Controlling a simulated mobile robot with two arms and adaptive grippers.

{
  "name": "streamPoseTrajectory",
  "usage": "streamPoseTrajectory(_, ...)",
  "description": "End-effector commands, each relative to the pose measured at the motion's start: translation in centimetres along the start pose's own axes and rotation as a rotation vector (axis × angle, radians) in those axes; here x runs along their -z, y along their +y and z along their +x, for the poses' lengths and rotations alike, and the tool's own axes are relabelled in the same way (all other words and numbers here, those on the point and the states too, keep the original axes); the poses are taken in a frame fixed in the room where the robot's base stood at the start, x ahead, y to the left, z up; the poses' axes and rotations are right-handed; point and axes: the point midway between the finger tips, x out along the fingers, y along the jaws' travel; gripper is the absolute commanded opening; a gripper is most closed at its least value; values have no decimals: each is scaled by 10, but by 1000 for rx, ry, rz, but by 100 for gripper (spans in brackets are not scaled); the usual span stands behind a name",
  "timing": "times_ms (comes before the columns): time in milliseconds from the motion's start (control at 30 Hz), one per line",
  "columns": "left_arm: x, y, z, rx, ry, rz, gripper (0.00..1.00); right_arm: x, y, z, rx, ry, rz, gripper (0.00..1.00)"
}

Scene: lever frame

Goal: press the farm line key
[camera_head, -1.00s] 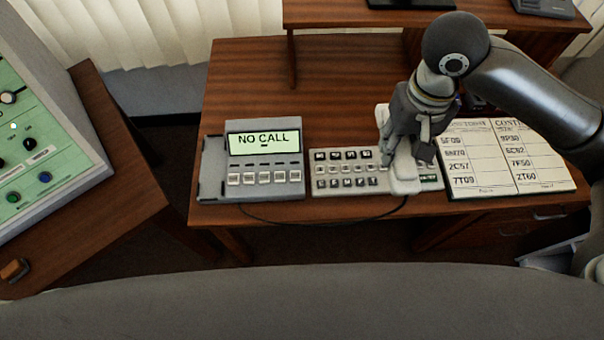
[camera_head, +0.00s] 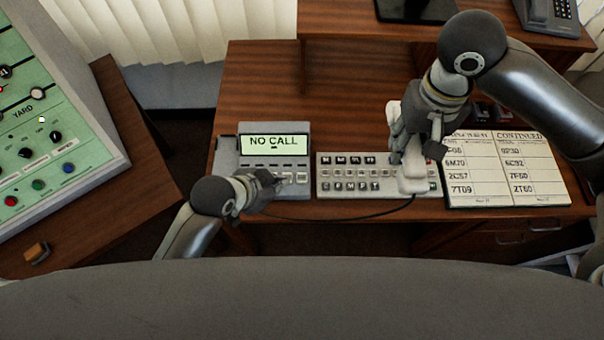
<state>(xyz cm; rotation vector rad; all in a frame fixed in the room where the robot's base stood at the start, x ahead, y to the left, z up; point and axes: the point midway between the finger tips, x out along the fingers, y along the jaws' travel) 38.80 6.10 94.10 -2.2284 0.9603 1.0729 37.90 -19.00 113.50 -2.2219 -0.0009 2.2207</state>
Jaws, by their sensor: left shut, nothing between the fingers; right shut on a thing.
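I cannot read which key is the farm line key. My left gripper (camera_head: 271,183) is shut and empty at the front of this unit, over its key row, and hides the left keys. I cannot tell whether it touches one. My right gripper (camera_head: 415,158) is shut on a white handset (camera_head: 412,186), upright at the right end of the key panel.
The grey key panel (camera_head: 348,186) has rows of small keys. A two-page code list (camera_head: 510,172) lies to its right. A dark cable (camera_head: 350,216) runs along the desk's front. A green control panel (camera_head: 45,150) stands at left on a separate wooden desk.

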Motion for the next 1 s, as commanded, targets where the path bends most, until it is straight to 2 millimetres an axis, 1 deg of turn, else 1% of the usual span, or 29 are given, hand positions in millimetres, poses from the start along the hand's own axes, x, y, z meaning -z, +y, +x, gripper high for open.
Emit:
streamPoseTrajectory(33, 19, 0, 7, -17, 39, 104, 0, 0, 0, -2, 0, 0, 0, 4)
streamPoseTrajectory(100, 39, 3, 19, -40, 90, 234, 0, 0, 0, -2, 0, 0, 0, 4)
streamPoseTrajectory(200, 58, 4, 36, -61, 146, 403, 0, 0, 0, -2, 0, 0, 0, 4)
streamPoseTrajectory(300, 68, 1, 50, -68, 185, 541, 0, 0, 0, -2, 0, 0, 0, 4)
streamPoseTrajectory(433, 74, -8, 65, -66, 212, 667, 0, 0, 0, -2, 0, 0, 0, 4)
streamPoseTrajectory(600, 75, -18, 74, -58, 227, 748, 0, 0, 0, -3, 0, 1, 0, 4)
streamPoseTrajectory(1000, 75, -19, 76, -57, 231, 761, 0, 0, 0, -2, 0, 1, 0, 4)
